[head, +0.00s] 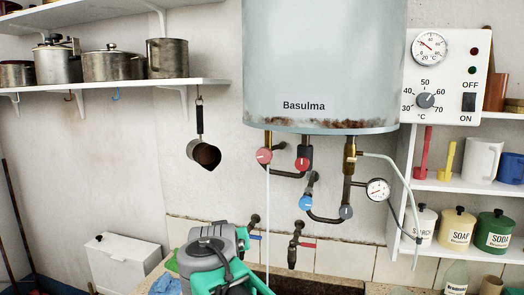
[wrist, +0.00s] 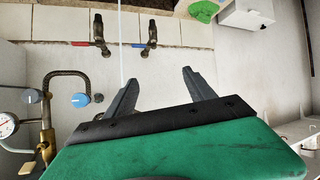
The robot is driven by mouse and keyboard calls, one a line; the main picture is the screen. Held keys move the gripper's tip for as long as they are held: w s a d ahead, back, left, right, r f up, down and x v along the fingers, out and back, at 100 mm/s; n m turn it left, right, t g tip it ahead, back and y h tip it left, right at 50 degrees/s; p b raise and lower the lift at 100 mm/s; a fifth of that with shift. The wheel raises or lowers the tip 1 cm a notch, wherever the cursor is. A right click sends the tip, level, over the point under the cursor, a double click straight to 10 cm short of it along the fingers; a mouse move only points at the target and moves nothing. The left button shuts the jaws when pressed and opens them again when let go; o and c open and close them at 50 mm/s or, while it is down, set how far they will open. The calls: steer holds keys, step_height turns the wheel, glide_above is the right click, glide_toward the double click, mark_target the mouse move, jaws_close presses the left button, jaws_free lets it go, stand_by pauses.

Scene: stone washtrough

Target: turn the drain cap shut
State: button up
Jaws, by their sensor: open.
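No part is clearly marked as the drain cap; I cannot tell which fitting it is. Under the Basulma boiler (head: 322,75) hang a bright blue round knob (head: 305,203) and a grey-blue round knob (head: 346,212), joined by a dark pipe. The wrist view, turned upside down, shows the bright blue knob (wrist: 80,100) and the grey-blue one (wrist: 32,96) left of my gripper (wrist: 158,77). My gripper is open and empty, its fingers apart from both knobs. In the head view my arm is at the bottom centre; its fingertips are hidden.
Two red knobs (head: 264,155) (head: 302,164) sit on pipes under the boiler. A pressure gauge (head: 378,190) and thin hose (head: 412,200) are to the right. Two wall taps, with a red handle (head: 307,245) and a blue handle (head: 254,237), are lower down. A thin white cord hangs near my fingers.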

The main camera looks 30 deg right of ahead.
steer(key=w+d+r+m+t+h, duration=0.1)
steer(key=w+d+r+m+h, duration=0.2)
steer(key=r, duration=0.5)
steer(key=m+h+p, duration=0.1)
steer(key=h, duration=0.3)
glide_toward(263, 157)
steer(key=f+x, duration=0.1)
steer(key=x, duration=0.2)
steer(key=shift+h, duration=0.4)
steer(key=p+x, duration=0.1)
steer(key=x, duration=0.2)
steer(key=r+p+x, duration=0.1)
steer(key=p+x, duration=0.1)
steer(key=x, duration=0.1)
steer(key=shift+r+p, duration=0.1)
steer(key=shift+p, duration=0.2)
steer(key=shift+w+d+f+t, duration=0.3)
steer(key=shift+w+d+f, duration=0.05)
steer(key=shift+w+d, duration=0.2)
steer(key=shift+a, duration=0.1)
steer(key=c, duration=1.4)
steer(key=shift+o, duration=0.2)
